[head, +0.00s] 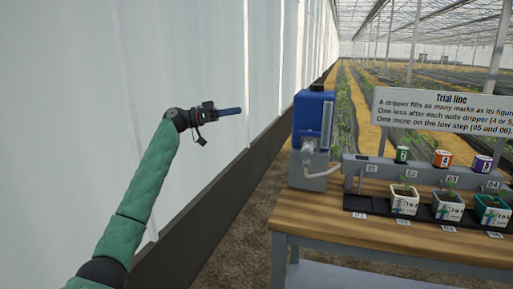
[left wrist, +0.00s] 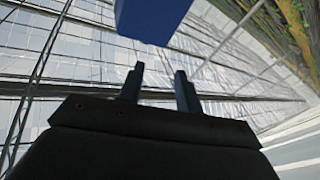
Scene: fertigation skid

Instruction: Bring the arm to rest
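My left arm, in a green sleeve, reaches up from the lower left of the head view in front of the pale wall. Its gripper (head: 230,111) points right, in the air left of the bench and short of the blue tank. In the left wrist view the two fingers (left wrist: 159,82) stand apart with nothing between them, so the gripper is open and empty. My right gripper shows in neither view.
The wooden bench (head: 330,226) carries the blue-topped tank (head: 311,115), which also shows in the left wrist view (left wrist: 150,18). The space around the gripper is free.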

